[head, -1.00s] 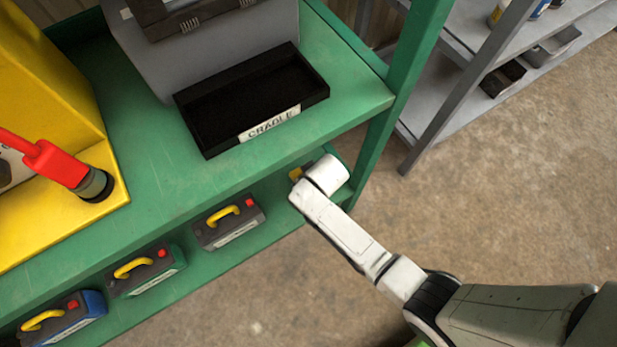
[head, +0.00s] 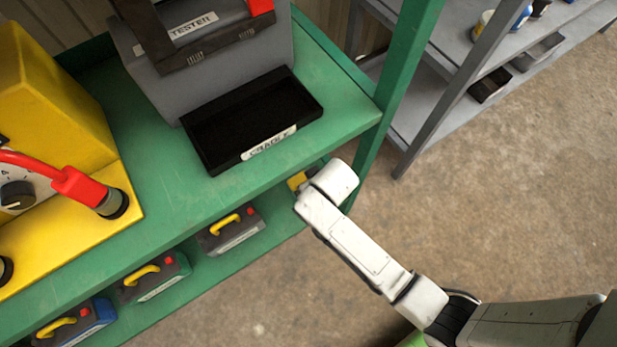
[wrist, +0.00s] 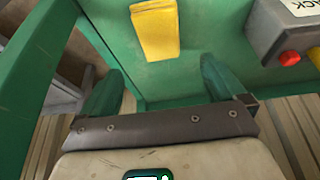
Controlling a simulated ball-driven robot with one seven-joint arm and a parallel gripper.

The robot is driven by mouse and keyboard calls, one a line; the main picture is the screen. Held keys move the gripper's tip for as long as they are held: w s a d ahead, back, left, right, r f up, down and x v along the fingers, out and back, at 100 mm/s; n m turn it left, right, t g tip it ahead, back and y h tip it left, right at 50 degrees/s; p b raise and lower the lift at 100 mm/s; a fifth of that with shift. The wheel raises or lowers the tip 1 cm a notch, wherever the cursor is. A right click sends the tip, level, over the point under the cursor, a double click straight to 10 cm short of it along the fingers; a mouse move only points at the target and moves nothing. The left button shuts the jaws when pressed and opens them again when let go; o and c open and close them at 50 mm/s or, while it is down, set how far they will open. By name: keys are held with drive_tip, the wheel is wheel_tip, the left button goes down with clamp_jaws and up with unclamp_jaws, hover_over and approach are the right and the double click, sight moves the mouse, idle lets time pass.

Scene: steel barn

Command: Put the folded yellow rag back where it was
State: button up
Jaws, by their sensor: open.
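The folded yellow rag (wrist: 155,30) lies on the green lower shelf in the wrist view, beyond my fingertips. A small yellow patch of it (head: 297,181) shows in the head view beside my arm, under the upper shelf. My gripper (wrist: 162,80) is open, with its two green fingers apart and nothing between them. The rag lies ahead of the gap and I see no finger touching it. In the head view my gripper is hidden behind my wrist and the shelf edge.
Several packs with yellow handles, such as this one (head: 230,231), stand on the lower shelf; one (wrist: 285,30) is right of the rag in the wrist view. A black cradle tray (head: 215,150) and grey tester (head: 225,75) sit above. A green post (head: 400,90) stands at the right.

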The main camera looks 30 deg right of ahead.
drive_tip(key=s+d+r+g, duration=0.1)
drive_tip(key=s+d+r, duration=0.3)
drive_tip(key=s+r, duration=0.3)
drive_tip(key=s+d+r+g, duration=0.2)
drive_tip(key=s+r, duration=0.4)
drive_tip(key=s, duration=0.5)
drive_tip(key=shift+s+d+r, duration=0.35)
drive_tip(key=shift+s+d, duration=0.05)
drive_tip(key=shift+d, duration=0.45)
wheel_tip(320, 180, up, 22)
drive_tip(key=p, duration=2.2)
drive_tip(key=shift+p, duration=0.3)
